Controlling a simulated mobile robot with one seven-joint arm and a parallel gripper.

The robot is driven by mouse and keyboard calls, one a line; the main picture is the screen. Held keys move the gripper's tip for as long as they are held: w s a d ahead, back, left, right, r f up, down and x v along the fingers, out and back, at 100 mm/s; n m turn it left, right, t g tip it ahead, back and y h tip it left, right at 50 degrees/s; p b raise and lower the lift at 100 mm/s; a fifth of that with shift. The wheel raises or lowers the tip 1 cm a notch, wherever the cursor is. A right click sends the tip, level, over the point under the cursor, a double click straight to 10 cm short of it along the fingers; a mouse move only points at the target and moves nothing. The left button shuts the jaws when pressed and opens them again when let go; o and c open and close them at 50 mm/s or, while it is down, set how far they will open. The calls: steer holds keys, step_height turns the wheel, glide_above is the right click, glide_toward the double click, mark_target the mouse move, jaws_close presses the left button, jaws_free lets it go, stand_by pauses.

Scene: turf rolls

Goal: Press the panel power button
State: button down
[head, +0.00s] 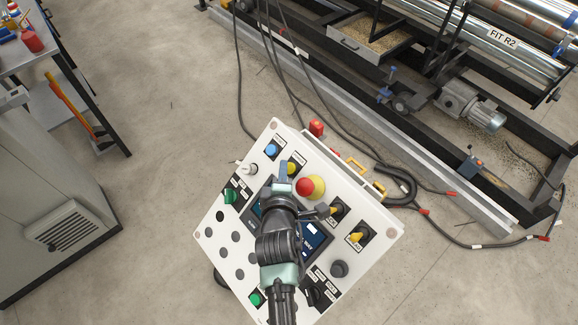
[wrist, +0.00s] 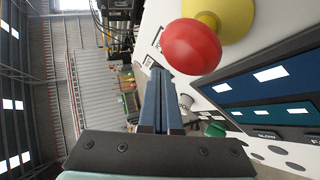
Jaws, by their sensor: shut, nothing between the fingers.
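The white control panel (head: 213,225) stands tilted on the floor. My gripper (head: 284,167) is over its upper part, just left of the red mushroom button with a yellow collar (head: 305,187). Its fingers are shut and empty. In the wrist view the shut fingers (wrist: 161,75) point past the red mushroom button (wrist: 191,46), close beside it. A blue button (head: 271,150) is beyond the fingertips, a green switch (head: 230,196) is to the left, and a green button (head: 255,299) is at the lower edge. The labels are too small to read, so I cannot tell which is the power button.
A grey cabinet (head: 50,205) and a bench (head: 40,60) stand left, with clear floor between.

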steer(key=shift+f, duration=0.1)
stand_by(0.5)
steer(key=shift+w+d+f, duration=0.15)
steer(key=shift+d+f, duration=0.05)
steer(key=shift+w+d+f, duration=0.15)
steer(key=shift+d+f, duration=0.1)
steer(key=shift+f, duration=0.1)
stand_by(0.8)
steer(key=shift+s+a+r+p, duration=0.35)
steer(key=shift+a+r, duration=0.1)
steer(key=shift+r, duration=0.2)
stand_by(0.3)
steer(key=shift+s+a+r+p, duration=0.3)
steer(key=shift+a+r+p, duration=0.15)
steer(key=shift+r, duration=0.2)
steer(key=shift+s+a+r+p, duration=0.3)
steer(key=shift+a+r+p, duration=0.1)
steer(key=shift+r, duration=0.2)
steer(key=shift+s+a+r+p, duration=0.3)
steer(key=shift+a+r+p, duration=0.15)
steer(key=shift+r, duration=0.2)
